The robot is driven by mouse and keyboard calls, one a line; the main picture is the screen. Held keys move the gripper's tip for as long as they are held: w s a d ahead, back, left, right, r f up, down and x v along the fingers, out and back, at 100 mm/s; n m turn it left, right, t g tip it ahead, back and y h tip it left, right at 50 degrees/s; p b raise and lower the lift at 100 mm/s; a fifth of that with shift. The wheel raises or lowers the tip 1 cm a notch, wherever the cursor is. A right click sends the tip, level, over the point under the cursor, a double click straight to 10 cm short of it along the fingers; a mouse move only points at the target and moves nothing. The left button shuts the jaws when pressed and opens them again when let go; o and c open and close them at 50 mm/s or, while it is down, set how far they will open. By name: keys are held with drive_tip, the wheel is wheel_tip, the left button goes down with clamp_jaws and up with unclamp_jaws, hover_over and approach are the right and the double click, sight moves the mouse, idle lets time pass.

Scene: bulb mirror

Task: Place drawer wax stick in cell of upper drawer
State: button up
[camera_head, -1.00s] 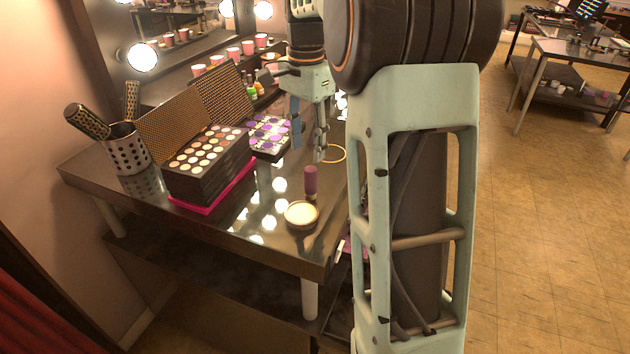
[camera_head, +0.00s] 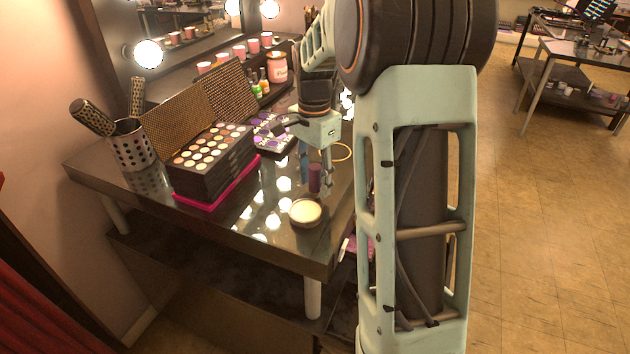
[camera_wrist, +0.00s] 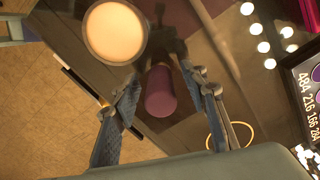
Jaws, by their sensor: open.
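The wax stick, a purple cylinder (camera_head: 314,179), stands upright on the dark glossy tabletop behind a round pale-topped jar. In the wrist view the stick (camera_wrist: 160,92) lies between the two blue-padded fingers, with visible gaps on both sides. My gripper (camera_head: 317,182) points down at the stick and is open around it; in the wrist view my gripper (camera_wrist: 160,76) shows both fingers spread. A drawer with pinkish contents (camera_head: 350,247) shows partly under the table's right side. My arm hides most of it, and its cells cannot be made out.
The pale-topped jar (camera_head: 306,211) stands close to the stick. A dark palette stack (camera_head: 213,165) on a pink base, a purple-pan palette (camera_head: 272,135) and a brush cup (camera_head: 131,146) stand to the left. A gold ring (camera_head: 342,152) lies behind. The tabletop's front left is clear.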

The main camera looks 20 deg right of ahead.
drive_tip(key=shift+c, duration=0.3)
clamp_jaws()
drive_tip(key=shift+r, duration=0.1)
